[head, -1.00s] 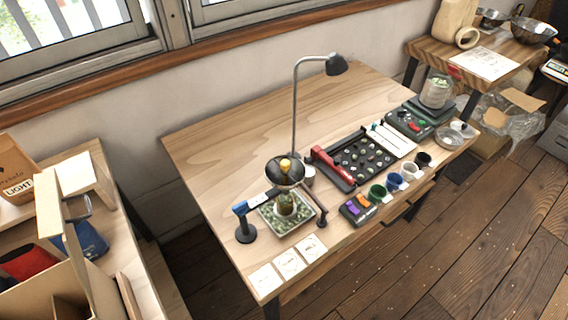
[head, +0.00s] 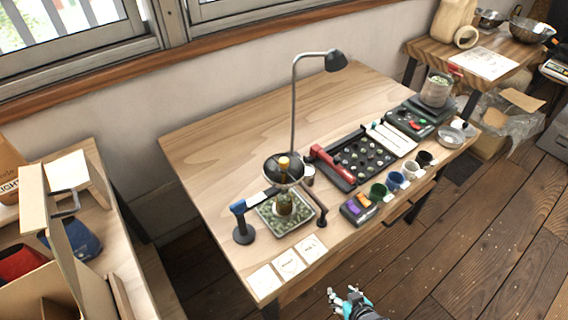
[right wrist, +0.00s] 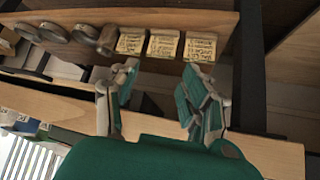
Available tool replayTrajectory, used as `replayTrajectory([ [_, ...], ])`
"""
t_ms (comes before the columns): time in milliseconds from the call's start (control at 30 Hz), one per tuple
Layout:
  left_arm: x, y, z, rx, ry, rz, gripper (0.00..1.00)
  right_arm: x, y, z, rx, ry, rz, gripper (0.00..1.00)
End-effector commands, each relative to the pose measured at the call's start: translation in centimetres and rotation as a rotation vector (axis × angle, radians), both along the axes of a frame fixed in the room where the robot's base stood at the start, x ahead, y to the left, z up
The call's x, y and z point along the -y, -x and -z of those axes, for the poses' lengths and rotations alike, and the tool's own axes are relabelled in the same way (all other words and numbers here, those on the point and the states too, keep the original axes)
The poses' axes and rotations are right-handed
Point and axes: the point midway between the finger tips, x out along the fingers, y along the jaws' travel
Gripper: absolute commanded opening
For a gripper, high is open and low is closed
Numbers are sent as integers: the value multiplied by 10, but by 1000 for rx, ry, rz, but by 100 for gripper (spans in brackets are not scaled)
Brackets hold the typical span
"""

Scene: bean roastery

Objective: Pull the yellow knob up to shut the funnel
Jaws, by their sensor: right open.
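The yellow knob (head: 284,161) stands up in the middle of the dark funnel (head: 270,173), which is held in a stand over the table. A glass jar (head: 284,201) with greenish contents stands below the funnel on a square tray (head: 262,222). My right gripper (head: 340,293) is at the bottom of the head view, in front of the table's front edge and well away from the knob. In the right wrist view its fingers (right wrist: 158,88) are spread with nothing between them. My left gripper does not show.
A lamp (head: 294,110) rises just behind the funnel. A blue-handled stand (head: 240,208) is left of it, and white cards (head: 289,264) lie in front. Several cups (head: 395,181) line the front edge at right. The table's back left is bare.

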Motion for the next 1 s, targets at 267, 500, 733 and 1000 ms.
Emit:
replayTrajectory([
  [267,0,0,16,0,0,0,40,-58,-78,-192,457,-177,-103,47],
  [500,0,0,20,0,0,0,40,-89,-82,-303,739,-322,-179,47],
  [733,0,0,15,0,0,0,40,-99,-99,-315,766,-337,-185,47],
  [1000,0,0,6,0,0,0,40,-125,-150,-315,764,-336,-184,47],
])
